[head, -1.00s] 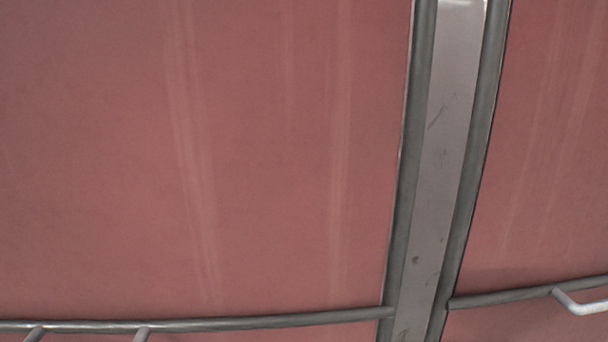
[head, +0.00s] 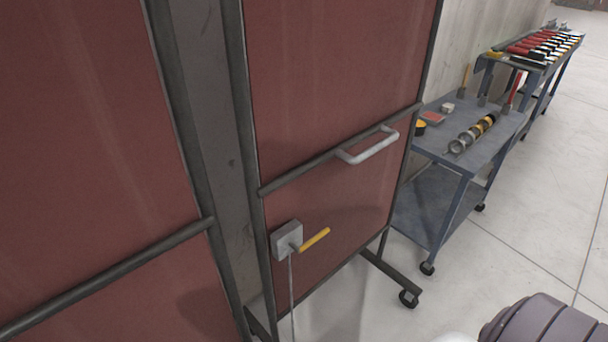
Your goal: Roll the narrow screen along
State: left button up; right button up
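A red framed screen (head: 340,85) stands upright right of centre in the head view, on a dark metal frame with caster wheels (head: 409,298). It is narrower than the red panel (head: 85,130) to its left, which runs out of the picture. A light grey handle (head: 370,148) sticks out from its crossbar. Below the bar is a grey box (head: 287,240) with a yellow lever (head: 315,239). Neither of my grippers is in view.
A grey strip (head: 222,140) stands between the two panels. Right of the screen is a blue wheeled cart (head: 465,150) holding an auger-like part (head: 472,133). A second table (head: 535,58) with red-handled items stands behind. Floor (head: 540,210) at right is open.

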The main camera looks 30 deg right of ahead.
aim_at(337, 87)
jog(key=z, duration=1.1)
